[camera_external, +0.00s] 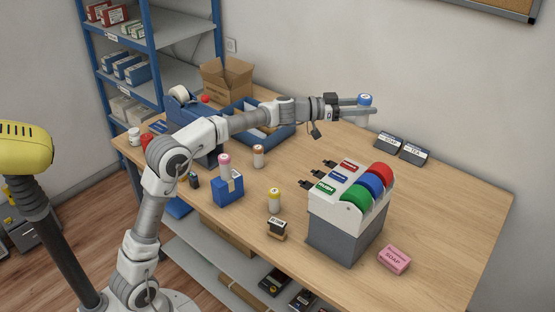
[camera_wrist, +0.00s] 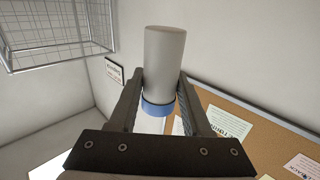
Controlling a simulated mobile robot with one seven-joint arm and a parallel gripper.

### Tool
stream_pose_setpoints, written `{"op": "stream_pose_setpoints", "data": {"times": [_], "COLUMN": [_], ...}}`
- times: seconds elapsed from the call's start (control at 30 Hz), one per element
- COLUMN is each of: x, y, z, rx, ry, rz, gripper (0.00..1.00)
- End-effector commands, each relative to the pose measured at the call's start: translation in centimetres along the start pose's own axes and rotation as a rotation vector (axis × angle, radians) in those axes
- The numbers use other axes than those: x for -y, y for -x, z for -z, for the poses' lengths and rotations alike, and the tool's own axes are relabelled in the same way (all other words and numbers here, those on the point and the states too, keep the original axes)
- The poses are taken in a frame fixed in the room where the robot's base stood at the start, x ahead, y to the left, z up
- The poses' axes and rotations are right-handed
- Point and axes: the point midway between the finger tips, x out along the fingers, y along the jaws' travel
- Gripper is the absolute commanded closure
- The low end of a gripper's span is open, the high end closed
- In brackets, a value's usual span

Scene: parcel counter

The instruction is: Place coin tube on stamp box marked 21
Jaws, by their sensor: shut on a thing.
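My gripper (camera_external: 350,108) is shut on a pale tube with a blue cap (camera_external: 364,112), the coin tube by its look. It holds the tube upright, cap up, above the back of the counter. In the wrist view the tube (camera_wrist: 164,62) sits between both fingers, with its blue cap (camera_wrist: 158,109) toward the bottom of the picture. Two small dark boxes with white labels, one (camera_external: 387,143) left of the other (camera_external: 414,156), lie right of the gripper near the wall. They may be stamp boxes. I cannot read a 21 on either.
A grey dispenser with coloured rolls (camera_external: 345,225) stands at the front right, beside a pink soap box (camera_external: 394,260). A blue box (camera_external: 228,192), a yellow-capped tube (camera_external: 274,201) and a brown-capped tube (camera_external: 258,157) stand left. The counter's right end is clear.

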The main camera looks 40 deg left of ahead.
Motion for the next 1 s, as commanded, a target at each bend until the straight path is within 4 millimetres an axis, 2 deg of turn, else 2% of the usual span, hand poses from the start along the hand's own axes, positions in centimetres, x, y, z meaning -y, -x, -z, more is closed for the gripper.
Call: {"op": "stream_pose_setpoints", "data": {"times": [0.03, 0.1, 0.4, 0.67, 0.9, 1.0], "x": [2.1, 4.2, 10.1, 9.9, 9.8, 9.8], "y": [0.9, 1.8, 5.0, 4.9, 4.8, 4.8], "z": [-0.3, -0.8, -1.9, -7.7, -15.2, -17.7], "rx": [-0.001, -0.001, -0.002, 0.002, 0.002, 0.001], "ry": [0.000, 0.001, -0.002, 0.005, 0.007, 0.004], "rz": [0.016, 0.030, 0.081, 0.077, 0.077, 0.077], "gripper": [1.00, 1.00, 1.00, 1.00, 1.00, 1.00]}}
